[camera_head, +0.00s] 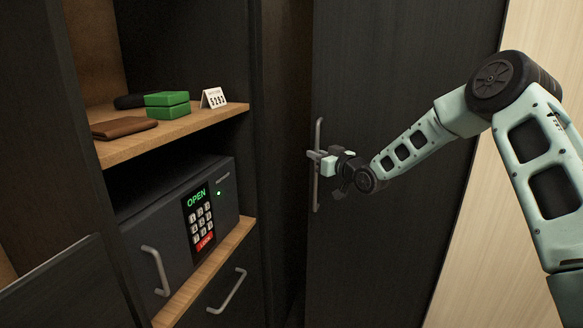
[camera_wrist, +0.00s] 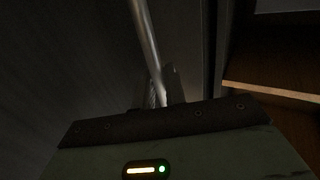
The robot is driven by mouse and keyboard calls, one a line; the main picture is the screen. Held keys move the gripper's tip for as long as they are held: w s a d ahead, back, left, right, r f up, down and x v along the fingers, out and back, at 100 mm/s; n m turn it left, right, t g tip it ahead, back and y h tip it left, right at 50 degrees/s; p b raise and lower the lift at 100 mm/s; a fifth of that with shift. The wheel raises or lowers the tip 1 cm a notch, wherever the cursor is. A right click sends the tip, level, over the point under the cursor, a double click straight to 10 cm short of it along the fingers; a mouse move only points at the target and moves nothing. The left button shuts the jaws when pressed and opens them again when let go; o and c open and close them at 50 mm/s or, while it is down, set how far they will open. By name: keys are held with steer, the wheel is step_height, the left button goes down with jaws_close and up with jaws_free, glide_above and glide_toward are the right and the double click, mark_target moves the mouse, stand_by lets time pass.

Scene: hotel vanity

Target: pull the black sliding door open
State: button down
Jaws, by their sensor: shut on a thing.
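The black sliding door (camera_head: 395,235) stands on the right in the head view. An open gap shows at its left edge, beside the cabinet. A vertical metal bar handle (camera_head: 317,195) is fixed near that edge. My gripper (camera_head: 317,158) is at the upper middle of the handle and is shut on it. In the wrist view the handle (camera_wrist: 145,40) runs down to between my fingers (camera_wrist: 163,88). The fingertips are dark and partly hidden there by the gripper body.
Left of the door, a cabinet holds a safe (camera_head: 165,225) with a lit "OPEN" keypad. The wooden shelf (camera_head: 215,116) above carries a green box (camera_head: 167,105), a brown wallet (camera_head: 124,127), a dark item and a small sign (camera_head: 212,98). A drawer handle (camera_head: 228,291) sticks out below.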

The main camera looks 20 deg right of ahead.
mark_target(434, 168)
steer(key=s+d, duration=0.6)
steer(key=d, duration=0.3)
steer(key=s+d, duration=0.7)
steer(key=d, duration=0.1)
steer(key=s+d, duration=0.6)
steer(key=d, duration=0.3)
steer(key=shift+s+d, duration=0.25)
steer(key=shift+d, duration=0.1)
steer(key=c, duration=1.5)
jaws_free()
steer(key=shift+c, duration=0.2)
steer(key=b+v, duration=0.4)
steer(key=v, duration=1.3)
steer(key=shift+s, duration=0.15)
steer(key=shift+d, duration=0.15)
